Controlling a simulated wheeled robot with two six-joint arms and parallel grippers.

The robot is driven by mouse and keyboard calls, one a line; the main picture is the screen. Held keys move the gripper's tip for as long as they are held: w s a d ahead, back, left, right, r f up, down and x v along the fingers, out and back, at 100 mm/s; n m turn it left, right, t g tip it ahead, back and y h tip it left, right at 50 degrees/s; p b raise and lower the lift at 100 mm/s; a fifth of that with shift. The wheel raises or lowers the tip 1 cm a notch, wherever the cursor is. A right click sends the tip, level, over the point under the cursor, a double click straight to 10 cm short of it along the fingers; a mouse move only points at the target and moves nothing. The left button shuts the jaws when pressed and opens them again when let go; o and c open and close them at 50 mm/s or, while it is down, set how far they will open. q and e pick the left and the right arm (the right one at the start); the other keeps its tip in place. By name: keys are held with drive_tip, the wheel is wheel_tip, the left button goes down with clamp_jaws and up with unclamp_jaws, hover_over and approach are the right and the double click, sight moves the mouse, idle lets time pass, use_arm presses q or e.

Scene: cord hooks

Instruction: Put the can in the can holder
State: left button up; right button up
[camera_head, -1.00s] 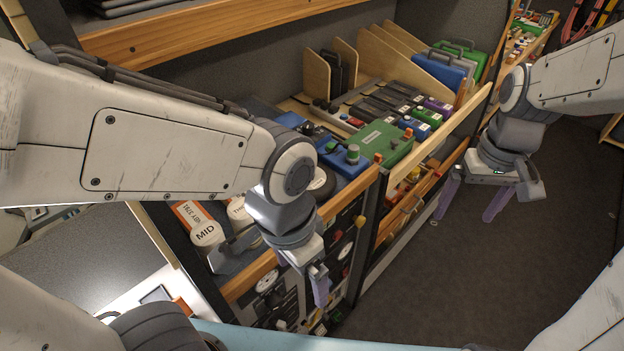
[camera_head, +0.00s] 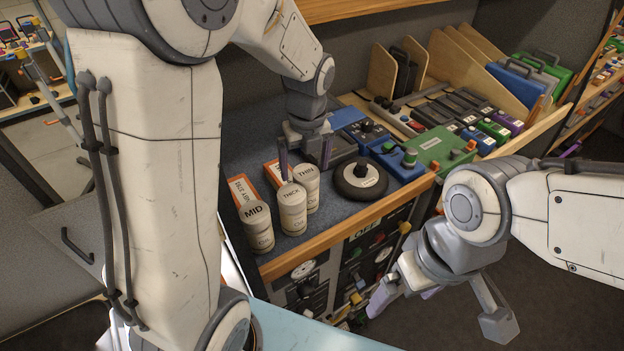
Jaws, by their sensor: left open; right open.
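Three white cans stand upright on the blue-grey bench top, labelled MID (camera_head: 257,228), THICK (camera_head: 292,212) and THIN (camera_head: 306,186). My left gripper (camera_head: 305,157) is open and points down just behind the THICK and THIN cans, its purple fingers apart. Nothing shows held in it. I cannot tell whether a finger touches a can. My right gripper (camera_head: 404,296) is open and empty, low in front of the bench's front edge. I cannot make out a can holder for certain; my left arm hides part of the bench's left side.
A round black weight-like disc (camera_head: 360,182) sits right of the cans. Orange-and-white boxes (camera_head: 242,189) lie behind them. A green box (camera_head: 440,152) and blue units (camera_head: 397,162) crowd the right. A wooden rail (camera_head: 345,225) edges the bench above a panel of dials.

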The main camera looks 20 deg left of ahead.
sight(305, 174)
use_arm(q)
wheel_tip(305, 174, down, 4)
drive_tip(key=shift+w+a+r, duration=0.15)
drive_tip(key=f, duration=0.1)
drive_tip(key=f+p, duration=0.1)
drive_tip(key=f, duration=0.1)
drive_tip(key=f+p, duration=0.1)
drive_tip(key=shift+w+f, duration=0.2)
drive_tip(key=shift+w, duration=0.2)
drive_tip(key=shift+w+a+f, duration=0.1)
drive_tip(key=shift+f, duration=0.45)
clamp_jaws()
drive_tip(key=shift+r, duration=0.1)
